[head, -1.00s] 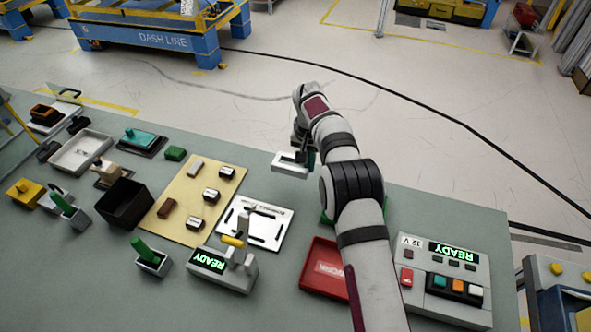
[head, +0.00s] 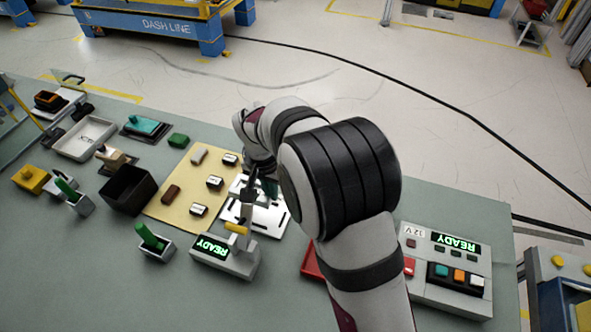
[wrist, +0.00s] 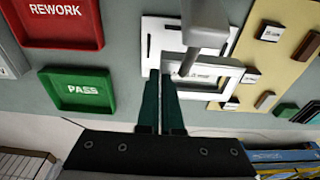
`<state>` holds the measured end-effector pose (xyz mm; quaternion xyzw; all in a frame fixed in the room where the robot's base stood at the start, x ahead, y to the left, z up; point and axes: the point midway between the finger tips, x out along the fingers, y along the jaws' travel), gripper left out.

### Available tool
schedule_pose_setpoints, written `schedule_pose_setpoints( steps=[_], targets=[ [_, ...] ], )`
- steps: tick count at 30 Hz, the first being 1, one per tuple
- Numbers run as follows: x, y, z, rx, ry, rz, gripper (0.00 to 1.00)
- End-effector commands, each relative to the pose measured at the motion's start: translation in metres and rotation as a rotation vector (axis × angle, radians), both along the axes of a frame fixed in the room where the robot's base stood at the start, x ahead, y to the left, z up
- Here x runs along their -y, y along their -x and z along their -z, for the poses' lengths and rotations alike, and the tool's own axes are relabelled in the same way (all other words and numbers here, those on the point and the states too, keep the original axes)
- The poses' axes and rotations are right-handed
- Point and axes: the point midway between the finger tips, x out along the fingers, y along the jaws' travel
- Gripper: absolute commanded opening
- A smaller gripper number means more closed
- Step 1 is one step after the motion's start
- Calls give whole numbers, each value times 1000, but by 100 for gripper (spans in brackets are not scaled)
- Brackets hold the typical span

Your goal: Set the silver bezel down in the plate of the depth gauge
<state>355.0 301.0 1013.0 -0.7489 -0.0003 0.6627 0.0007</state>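The silver bezel (wrist: 225,92), a pale rectangular frame, shows in the wrist view at my fingertips. My gripper (wrist: 160,76) has dark green fingers, close together on one side bar of the bezel. The bezel overlaps the white slotted plate (wrist: 154,42) of the depth gauge; I cannot tell whether it touches the plate. The gauge's grey arm (wrist: 206,28) stands over the bezel. In the head view the plate (head: 278,222) lies behind the gauge body (head: 240,262), which reads READY. My arm hides most of the gripper and bezel there.
A red REWORK tray (wrist: 60,42) and green PASS tray (wrist: 102,90) lie to one side. A tan board (head: 168,208) with several small blocks lies left of the plate. A black bin (head: 128,192) and a READY control box (head: 450,265) stand farther out.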

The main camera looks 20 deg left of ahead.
Motion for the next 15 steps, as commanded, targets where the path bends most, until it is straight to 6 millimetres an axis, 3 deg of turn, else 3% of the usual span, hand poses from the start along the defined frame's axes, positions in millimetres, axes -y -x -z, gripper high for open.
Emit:
schedule_pose_setpoints(
  steps=[9, 15],
  targets=[
    [0, 1, 2, -1, 1, 0, 0],
    [0, 1, 22, -2, 2, 0, 0]
  ],
)
